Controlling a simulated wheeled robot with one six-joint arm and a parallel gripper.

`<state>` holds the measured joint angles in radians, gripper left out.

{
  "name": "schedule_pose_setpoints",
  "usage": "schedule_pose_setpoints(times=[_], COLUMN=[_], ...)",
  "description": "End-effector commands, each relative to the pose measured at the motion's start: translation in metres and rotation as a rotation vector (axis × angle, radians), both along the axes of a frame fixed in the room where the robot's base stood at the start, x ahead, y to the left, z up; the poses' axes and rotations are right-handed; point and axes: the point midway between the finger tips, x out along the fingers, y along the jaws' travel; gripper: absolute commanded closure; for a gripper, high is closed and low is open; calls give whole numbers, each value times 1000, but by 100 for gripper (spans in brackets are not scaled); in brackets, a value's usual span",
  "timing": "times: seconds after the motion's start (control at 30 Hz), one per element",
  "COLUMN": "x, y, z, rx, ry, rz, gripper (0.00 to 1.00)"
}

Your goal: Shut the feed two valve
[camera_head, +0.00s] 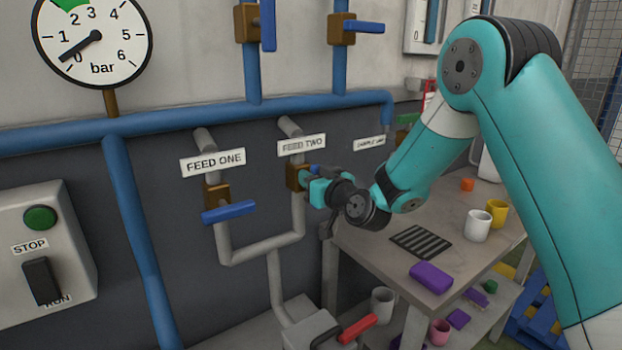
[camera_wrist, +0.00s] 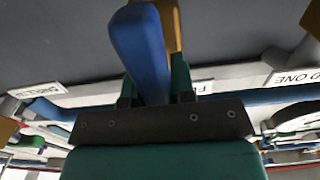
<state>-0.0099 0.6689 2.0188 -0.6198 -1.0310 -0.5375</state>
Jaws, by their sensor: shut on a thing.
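The feed two valve has a brass body (camera_head: 293,177) on the grey pipe below the FEED TWO label (camera_head: 301,145). Its blue lever (camera_wrist: 143,48) shows large in the wrist view, between my green fingers. My gripper (camera_head: 313,184) is shut on that lever, just right of the brass body in the head view. In the head view my gripper hides most of the lever, so its angle to the pipe is hard to tell. The brass body also shows in the wrist view (camera_wrist: 171,22), behind the lever.
The feed one valve's blue lever (camera_head: 229,212) lies across its pipe, left of feed two. A gauge (camera_head: 93,38) reads near 0 bar. A table (camera_head: 375,250) with mugs and a purple block (camera_head: 431,277) stands below my arm. A switch box (camera_head: 40,250) is at left.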

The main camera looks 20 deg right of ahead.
Motion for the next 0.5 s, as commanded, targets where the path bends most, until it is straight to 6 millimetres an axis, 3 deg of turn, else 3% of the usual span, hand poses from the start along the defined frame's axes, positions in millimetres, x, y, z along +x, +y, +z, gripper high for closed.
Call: schedule_pose_setpoints(times=[0.5], x=[2], y=[-5], z=[-2], rx=[299], ry=[96], rz=[0], gripper=[100])
